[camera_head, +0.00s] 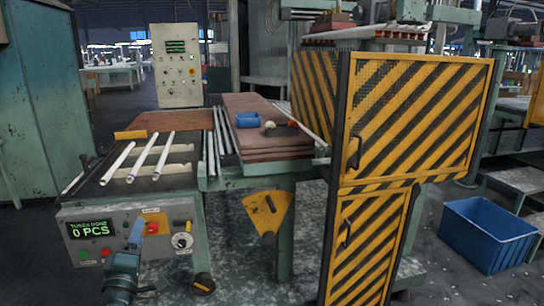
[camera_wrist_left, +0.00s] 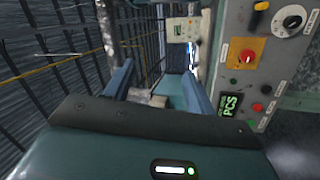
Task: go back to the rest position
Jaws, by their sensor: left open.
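My left gripper (camera_head: 138,232) is in front of the control box (camera_head: 75,248) at the front of the tube rack, low on the left of the head view. In the left wrist view, its two blue fingers stand apart with nothing between them, so the gripper (camera_wrist_left: 158,76) is open and empty. The box's display reads 0 PCS, and its knobs and buttons show at the right of the wrist view. Whether the fingers touch the box, I cannot tell. My right gripper is in neither view.
Several glass tubes (camera_head: 144,157) lie on the rack behind the box. A yellow-and-black striped guard (camera_head: 415,120) stands right of centre. A blue crate (camera_head: 486,236) is on the floor at far right.

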